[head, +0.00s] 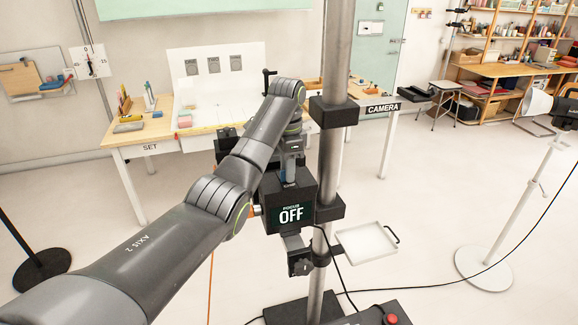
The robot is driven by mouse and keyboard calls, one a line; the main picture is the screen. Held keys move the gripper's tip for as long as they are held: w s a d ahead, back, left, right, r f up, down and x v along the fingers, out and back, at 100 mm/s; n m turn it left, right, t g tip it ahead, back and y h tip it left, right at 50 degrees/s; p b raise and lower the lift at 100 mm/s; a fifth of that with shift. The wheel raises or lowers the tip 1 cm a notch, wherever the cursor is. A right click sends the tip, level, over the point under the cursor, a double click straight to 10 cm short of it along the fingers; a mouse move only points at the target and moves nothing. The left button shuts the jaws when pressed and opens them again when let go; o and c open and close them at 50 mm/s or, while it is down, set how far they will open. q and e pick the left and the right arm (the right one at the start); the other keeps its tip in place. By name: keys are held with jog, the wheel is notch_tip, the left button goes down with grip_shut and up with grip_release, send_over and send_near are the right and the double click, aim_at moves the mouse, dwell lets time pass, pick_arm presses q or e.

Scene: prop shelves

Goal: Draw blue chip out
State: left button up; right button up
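My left arm comes in from the lower left, rises over a black camera box (299,198) on a metal column, and bends down behind it. My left gripper (289,168) points down at the box's top edge. Its fingertips are largely hidden, so I cannot tell whether it is open or shut. A tiny blue patch (283,177) shows beside it; it is too small to tell whether this is the blue chip. The box's front screen reads "FOCUS OFF". My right gripper is not in view.
The metal column (340,60) stands upright in front. A small white tray (366,241) is fixed to its right side. A table labelled "SET" (150,136) with props stands behind. A lamp stand (515,220) is at right. Cables cross the open floor.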

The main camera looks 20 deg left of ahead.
pick_arm(q)
jog(key=shift+s, duration=0.1)
jog(key=shift+c, duration=1)
jog(key=c, duration=0.5)
grip_shut()
jog(key=shift+r, duration=0.15)
jog(key=o, duration=0.7)
grip_release()
jog(key=shift+c, duration=0.2)
jog(key=shift+r, duration=0.1)
